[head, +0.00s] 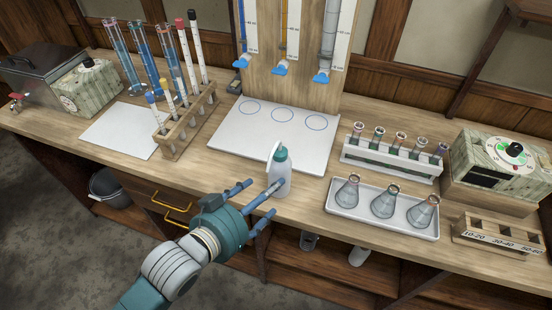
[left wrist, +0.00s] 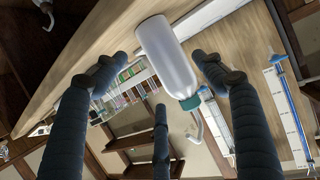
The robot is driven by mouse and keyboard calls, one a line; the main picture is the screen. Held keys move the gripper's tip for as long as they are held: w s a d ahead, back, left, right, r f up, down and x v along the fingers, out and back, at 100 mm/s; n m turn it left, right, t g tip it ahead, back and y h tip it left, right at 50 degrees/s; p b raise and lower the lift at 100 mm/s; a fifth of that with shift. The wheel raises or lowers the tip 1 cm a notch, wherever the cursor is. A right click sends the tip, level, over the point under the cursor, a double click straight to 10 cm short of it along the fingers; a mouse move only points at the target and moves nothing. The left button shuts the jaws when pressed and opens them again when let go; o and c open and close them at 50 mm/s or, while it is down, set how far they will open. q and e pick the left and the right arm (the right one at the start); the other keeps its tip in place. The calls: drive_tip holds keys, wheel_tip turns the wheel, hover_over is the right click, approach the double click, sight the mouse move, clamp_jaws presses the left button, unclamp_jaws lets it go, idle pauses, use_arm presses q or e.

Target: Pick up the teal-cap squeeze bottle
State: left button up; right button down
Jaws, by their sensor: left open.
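The teal-cap squeeze bottle (head: 280,176) stands upright near the front edge of the wooden bench, just in front of the white board with blue circles. It has a translucent white body, a teal cap and a bent white spout. In the left wrist view the bottle (left wrist: 167,60) lies between the spread fingers, its teal cap (left wrist: 190,102) toward the middle of the picture. My left gripper (head: 256,200) is open at the bench's front edge, its fingers reaching toward the bottle's lower body. I cannot tell whether any finger touches it. My right gripper is not in view.
Behind the bottle lies the white board (head: 235,135) with blue circles. To the right are a white tray (head: 400,222) of flasks and a white tube rack (head: 390,160). A wooden rack (head: 187,125) of long tubes stands left. Bench around the bottle is clear.

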use_arm(q)
drive_tip(key=x, duration=0.3)
drive_tip(key=shift+w+d, duration=0.15)
drive_tip(key=shift+d, duration=0.2)
drive_tip(key=shift+w+d+f+p, duration=0.1)
drive_tip(key=shift+w+d+p, duration=0.05)
drive_tip(key=shift+w+p, duration=0.15)
drive_tip(key=p+x, duration=0.1)
drive_tip(key=x, duration=0.4)
drive_tip(key=shift+w, duration=0.25)
drive_tip(key=c, duration=0.4)
drive_tip(key=shift+c, duration=0.3)
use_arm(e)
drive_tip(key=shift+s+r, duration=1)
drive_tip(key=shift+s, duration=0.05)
